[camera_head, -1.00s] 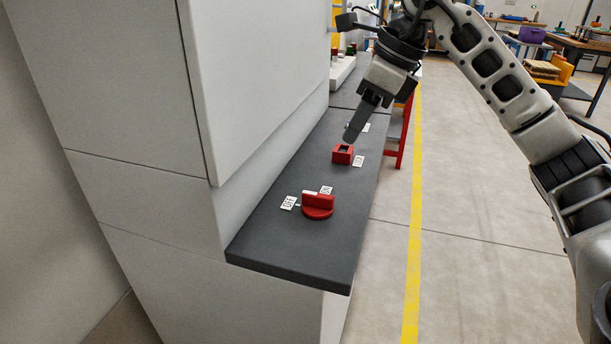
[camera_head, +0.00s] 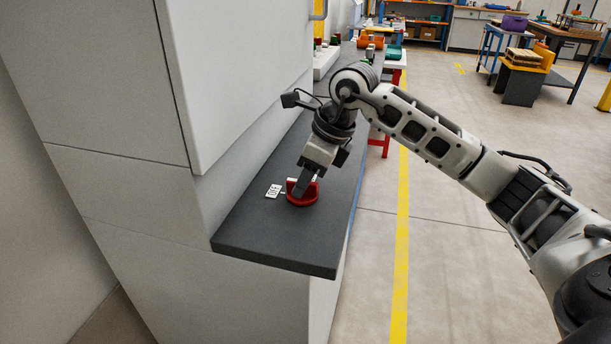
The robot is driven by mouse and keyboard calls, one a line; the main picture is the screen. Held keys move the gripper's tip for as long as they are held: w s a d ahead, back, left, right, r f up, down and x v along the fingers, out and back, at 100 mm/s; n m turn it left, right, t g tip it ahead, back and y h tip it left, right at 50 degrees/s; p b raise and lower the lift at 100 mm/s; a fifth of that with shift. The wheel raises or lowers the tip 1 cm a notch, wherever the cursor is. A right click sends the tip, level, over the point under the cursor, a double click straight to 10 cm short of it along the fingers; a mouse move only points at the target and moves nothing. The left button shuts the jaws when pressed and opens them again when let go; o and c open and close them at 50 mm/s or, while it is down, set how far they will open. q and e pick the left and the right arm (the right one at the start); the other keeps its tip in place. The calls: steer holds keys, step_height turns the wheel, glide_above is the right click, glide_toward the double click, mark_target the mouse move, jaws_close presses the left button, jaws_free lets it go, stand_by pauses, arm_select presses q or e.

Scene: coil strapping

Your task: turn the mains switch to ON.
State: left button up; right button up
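The mains switch is a red rotary knob (camera_head: 301,199) with a raised grip bar, on the dark counter (camera_head: 262,235) near its front end. A white OFF label (camera_head: 273,191) lies just left of the knob, and the bar runs roughly left to right, in line with it. My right gripper (camera_head: 302,187) points down at the knob, its dark fingers overlapping the bar. The near finger hides part of the bar; I cannot tell whether the fingers straddle or grip it. The label behind the knob is mostly hidden by the gripper. My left gripper is not in view.
A tall grey cabinet (camera_head: 240,80) stands along the counter's left side. Farther back are a white strip (camera_head: 325,62) with buttons and a red stand (camera_head: 385,145).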

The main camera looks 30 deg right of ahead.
jaws_close()
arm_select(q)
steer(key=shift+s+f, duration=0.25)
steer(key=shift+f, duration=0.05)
